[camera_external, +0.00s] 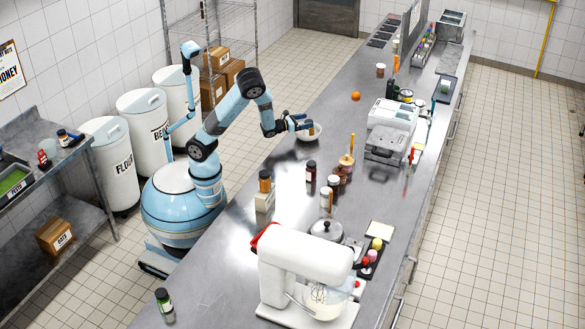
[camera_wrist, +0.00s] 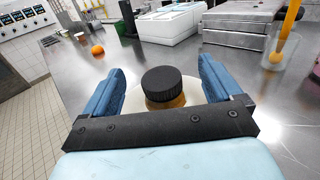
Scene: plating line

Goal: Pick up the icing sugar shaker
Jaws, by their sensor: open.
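My gripper (camera_wrist: 162,88) is open. A jar with a black ribbed cap (camera_wrist: 162,84) and an amber body shows between its blue fingers, with a gap on each side. A white round bowl or dish (camera_wrist: 203,96) shows around and behind the jar; I cannot tell whether the jar stands in it. In the external view my gripper (camera_external: 303,123) is over the counter beside this white bowl (camera_external: 312,134), and the jar is hidden there. No label is readable, so I cannot tell whether this jar is the icing sugar shaker. A pale brown-topped container (camera_external: 326,197) stands nearer the camera.
The steel counter (camera_external: 240,240) holds several dark-capped jars (camera_external: 311,170), a stand mixer (camera_external: 300,265), a pot (camera_external: 327,231) and a white machine (camera_external: 391,125). An orange (camera_external: 356,96) lies farther back. A glass with an orange-handled tool (camera_external: 347,160) stands to the right. Counter behind the bowl is mostly clear.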

